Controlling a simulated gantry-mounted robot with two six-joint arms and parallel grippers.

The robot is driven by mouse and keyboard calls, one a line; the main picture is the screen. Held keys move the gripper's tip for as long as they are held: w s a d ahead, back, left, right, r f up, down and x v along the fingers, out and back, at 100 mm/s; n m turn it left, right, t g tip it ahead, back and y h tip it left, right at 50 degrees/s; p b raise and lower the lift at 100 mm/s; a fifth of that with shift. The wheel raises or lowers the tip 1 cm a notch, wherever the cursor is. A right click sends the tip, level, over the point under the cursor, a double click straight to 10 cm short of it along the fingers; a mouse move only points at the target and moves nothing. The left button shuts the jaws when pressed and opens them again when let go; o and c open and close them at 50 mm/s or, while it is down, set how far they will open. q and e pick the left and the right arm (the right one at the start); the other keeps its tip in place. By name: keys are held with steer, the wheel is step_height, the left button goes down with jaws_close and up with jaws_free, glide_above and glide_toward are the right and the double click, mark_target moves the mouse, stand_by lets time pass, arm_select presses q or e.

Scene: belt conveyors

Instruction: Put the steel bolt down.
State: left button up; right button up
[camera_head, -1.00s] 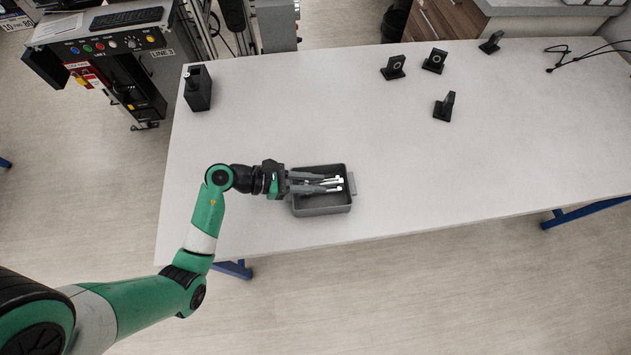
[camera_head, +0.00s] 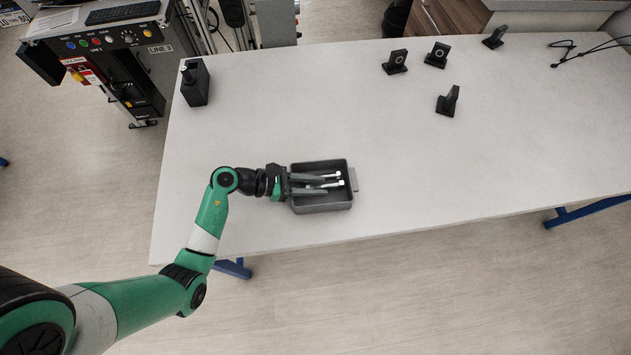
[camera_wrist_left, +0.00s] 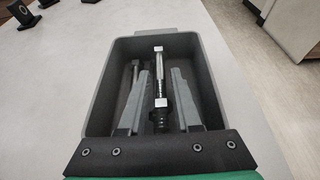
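The grey bin (camera_head: 322,208) stands on the white table and also fills the left wrist view (camera_wrist_left: 103,90). My left gripper (camera_head: 326,184) reaches down into it from the left. Its two fingers are apart in the left wrist view (camera_wrist_left: 161,72). A steel bolt (camera_wrist_left: 158,75) lies lengthwise between them, with a visible gap on each side. It also shows in the head view (camera_head: 340,183). A second bolt (camera_wrist_left: 135,70) lies to the left, partly hidden behind the left finger, and shows in the head view (camera_head: 337,174). My right gripper is not in view.
The table (camera_head: 480,160) right of the bin is clear.

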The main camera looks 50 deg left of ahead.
arm_select(q)
steer(key=o, duration=0.3)
steer(key=shift+r, duration=0.3)
steer(key=shift+r+p, duration=0.55)
steer(key=shift+p, duration=0.1)
steer(key=p+v, duration=0.2)
steer(key=v, duration=0.9)
steer(key=shift+s+a, duration=0.25)
steer(key=shift+s, duration=0.1)
